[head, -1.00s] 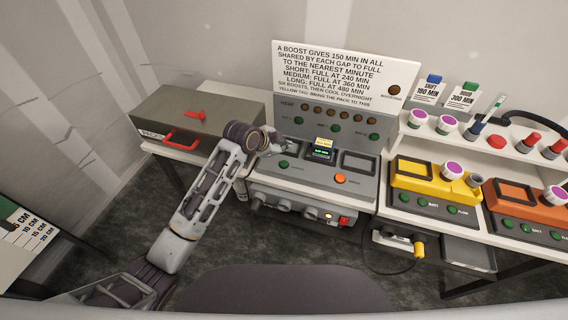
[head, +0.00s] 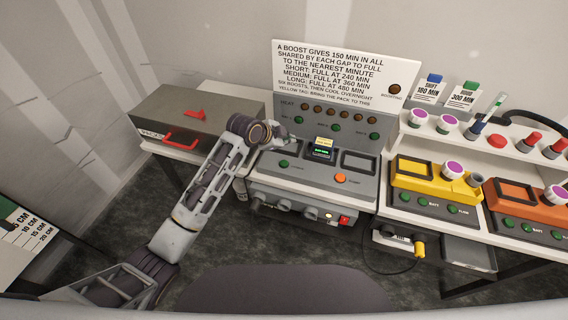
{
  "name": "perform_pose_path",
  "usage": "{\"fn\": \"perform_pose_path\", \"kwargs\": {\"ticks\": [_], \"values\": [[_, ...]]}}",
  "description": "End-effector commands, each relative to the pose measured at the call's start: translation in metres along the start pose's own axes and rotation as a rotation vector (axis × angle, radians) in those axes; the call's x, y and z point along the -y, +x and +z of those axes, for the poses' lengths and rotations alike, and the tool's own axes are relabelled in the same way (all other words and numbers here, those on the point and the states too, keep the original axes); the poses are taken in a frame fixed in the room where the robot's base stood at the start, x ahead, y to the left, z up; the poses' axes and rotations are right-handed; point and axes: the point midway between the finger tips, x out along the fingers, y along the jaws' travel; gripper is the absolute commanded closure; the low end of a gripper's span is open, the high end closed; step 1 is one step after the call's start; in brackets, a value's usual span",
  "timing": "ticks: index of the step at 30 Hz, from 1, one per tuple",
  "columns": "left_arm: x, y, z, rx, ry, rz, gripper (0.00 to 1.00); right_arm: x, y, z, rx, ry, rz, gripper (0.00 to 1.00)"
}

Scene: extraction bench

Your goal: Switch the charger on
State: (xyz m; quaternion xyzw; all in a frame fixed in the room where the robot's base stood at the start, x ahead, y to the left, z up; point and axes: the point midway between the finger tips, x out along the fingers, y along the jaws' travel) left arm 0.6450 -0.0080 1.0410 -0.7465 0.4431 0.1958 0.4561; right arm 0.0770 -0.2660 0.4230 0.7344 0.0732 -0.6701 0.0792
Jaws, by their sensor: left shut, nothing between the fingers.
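The grey console (head: 371,192), which appears to be the charger, stands on the bench in the middle of the head view. Its front carries a green button (head: 283,164), an orange button (head: 340,178) and a small lit screen (head: 321,154). A red switch (head: 344,219) sits on the lower front strip, near a small lit lamp (head: 328,215). Whether the switch is on or off is too small to tell. My left gripper (head: 282,143) is shut and empty, over the console's left part, above the green button. My right gripper is out of view.
A grey case with red handles (head: 200,113) stands left of the console. A yellow unit (head: 425,178) and an orange unit (head: 516,198) stand right, below a shelf of jars and red-capped pieces. A sign (head: 343,72) stands behind. A yellow plug (head: 419,250) hangs below the bench.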

Motion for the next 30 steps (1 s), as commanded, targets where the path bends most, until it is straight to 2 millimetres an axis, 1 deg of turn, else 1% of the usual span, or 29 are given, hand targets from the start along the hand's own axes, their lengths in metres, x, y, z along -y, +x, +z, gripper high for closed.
{"fn": "perform_pose_path", "kwargs": {"ticks": [12,30], "values": [[-0.012,0.016,0.011,0.0,-0.001,0.001,1.0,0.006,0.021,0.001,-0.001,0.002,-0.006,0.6],[-0.028,0.037,0.027,0.0,0.0,0.001,1.0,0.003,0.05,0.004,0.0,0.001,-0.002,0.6]]}}
